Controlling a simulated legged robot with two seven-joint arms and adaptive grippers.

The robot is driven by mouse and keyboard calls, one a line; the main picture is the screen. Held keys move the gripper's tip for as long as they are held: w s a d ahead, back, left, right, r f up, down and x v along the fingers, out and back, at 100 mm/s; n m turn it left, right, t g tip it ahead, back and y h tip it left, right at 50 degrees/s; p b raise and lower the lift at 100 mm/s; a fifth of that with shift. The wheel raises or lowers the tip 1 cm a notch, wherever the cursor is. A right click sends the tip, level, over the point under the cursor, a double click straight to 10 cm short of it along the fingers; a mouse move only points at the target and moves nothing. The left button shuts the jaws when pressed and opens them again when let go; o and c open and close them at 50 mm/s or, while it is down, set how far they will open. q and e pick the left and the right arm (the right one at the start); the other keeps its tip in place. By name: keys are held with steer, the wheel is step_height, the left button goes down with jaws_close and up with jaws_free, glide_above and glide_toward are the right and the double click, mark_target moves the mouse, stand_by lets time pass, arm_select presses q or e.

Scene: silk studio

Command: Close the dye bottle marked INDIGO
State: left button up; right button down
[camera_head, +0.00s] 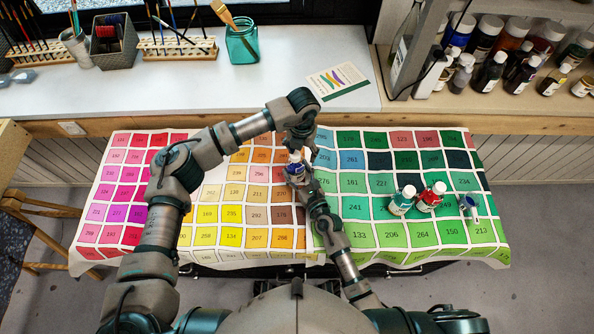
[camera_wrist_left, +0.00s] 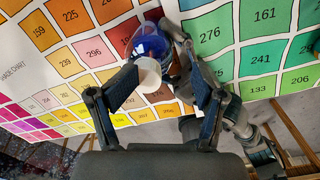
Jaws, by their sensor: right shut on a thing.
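A small bottle with dark blue contents (camera_head: 297,170) is held above the colour chart near its middle. It also shows in the left wrist view (camera_wrist_left: 149,44), with a round white top (camera_wrist_left: 148,73) facing that camera. My right gripper (camera_head: 299,178) is shut on this bottle from the near side. My left gripper (camera_head: 300,148) is just above it, pointing down. In the left wrist view its two fingers (camera_wrist_left: 163,88) stand apart on either side of the white top, with a gap on the right. No label can be read, so INDIGO cannot be confirmed.
A green bottle (camera_head: 402,200), a red bottle (camera_head: 431,196) and a grey-blue one (camera_head: 468,207) are on the right of the chart (camera_head: 355,242). A shelf with several bottles (camera_head: 490,75) is at back right. A card (camera_head: 336,80) and glass jar (camera_head: 242,45) are behind.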

arm_select(q)
steer(key=shift+s+a+f, duration=0.15)
steer(key=shift+a+f, duration=0.1)
arm_select(e)
steer(key=shift+a, duration=0.45)
arm_select(q)
steer(key=shift+a, duration=0.25)
steer(key=c, duration=0.4)
arm_select(e)
steer(key=shift+a, duration=0.25)
arm_select(q)
steer(key=shift+a, duration=0.25)
jaws_close()
arm_select(e)
steer(key=shift+a, duration=0.3)
arm_select(q)
steer(key=shift+o, duration=1.7)
jaws_free()
steer(key=shift+d+r, duration=0.1)
steer(key=shift+d, duration=0.3)
arm_select(e)
steer(key=shift+d+f, duration=0.1)
steer(key=shift+d, duration=0.4)
arm_select(q)
steer(key=shift+o, duration=0.6)
steer(key=shift+d, duration=0.2)
arm_select(e)
steer(key=shift+d, duration=0.25)
